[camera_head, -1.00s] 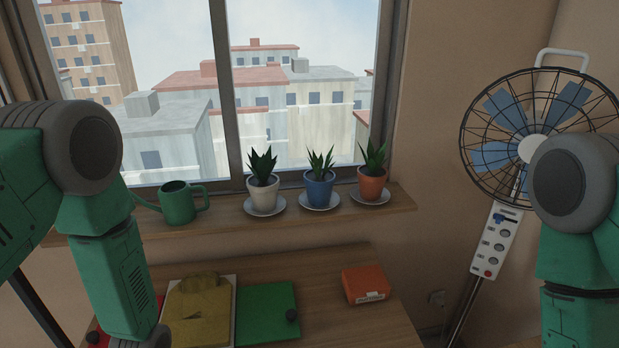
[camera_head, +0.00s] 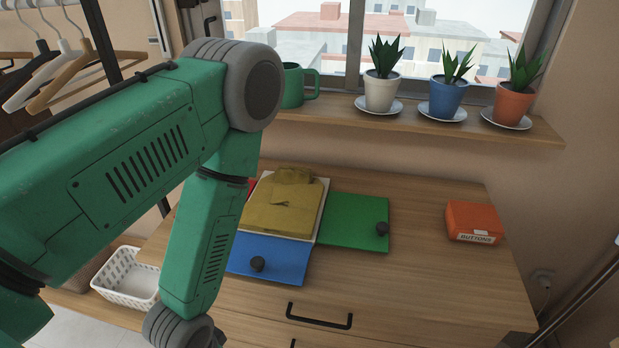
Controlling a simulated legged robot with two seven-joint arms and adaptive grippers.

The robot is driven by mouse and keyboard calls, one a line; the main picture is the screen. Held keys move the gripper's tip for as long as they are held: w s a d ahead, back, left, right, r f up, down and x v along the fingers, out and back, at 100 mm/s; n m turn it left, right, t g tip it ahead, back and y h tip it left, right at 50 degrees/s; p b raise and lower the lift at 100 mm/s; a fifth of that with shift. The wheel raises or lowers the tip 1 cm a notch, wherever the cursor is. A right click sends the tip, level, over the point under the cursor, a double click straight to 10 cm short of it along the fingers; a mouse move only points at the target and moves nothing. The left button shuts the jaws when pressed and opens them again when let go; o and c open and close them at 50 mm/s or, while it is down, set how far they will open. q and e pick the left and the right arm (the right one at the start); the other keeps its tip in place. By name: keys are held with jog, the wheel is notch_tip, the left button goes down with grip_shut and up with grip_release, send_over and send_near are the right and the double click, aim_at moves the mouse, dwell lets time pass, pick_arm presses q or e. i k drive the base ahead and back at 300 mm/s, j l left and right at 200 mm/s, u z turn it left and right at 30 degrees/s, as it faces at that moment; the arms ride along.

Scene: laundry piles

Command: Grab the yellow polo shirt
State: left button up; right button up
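The yellow polo shirt (camera_head: 284,203) lies folded on a white board (camera_head: 320,221) on top of the wooden dresser. A green panel (camera_head: 352,221) with a black knob lies to its right, and a blue panel (camera_head: 268,259) with a black knob lies in front of it. A bit of a red panel (camera_head: 252,187) shows at its left, mostly behind my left arm. My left arm comes in from the left and hangs down left of the shirt, its lower end at the bottom edge. Neither gripper's fingers show. My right arm is out of view.
An orange box (camera_head: 473,222) labelled BUTTONS sits on the dresser (camera_head: 430,270) at the right. A white basket (camera_head: 127,277) stands at lower left. Several hangers (camera_head: 65,75) hang at upper left.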

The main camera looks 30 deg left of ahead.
aim_at(286, 202)
jog(key=u, duration=1.15)
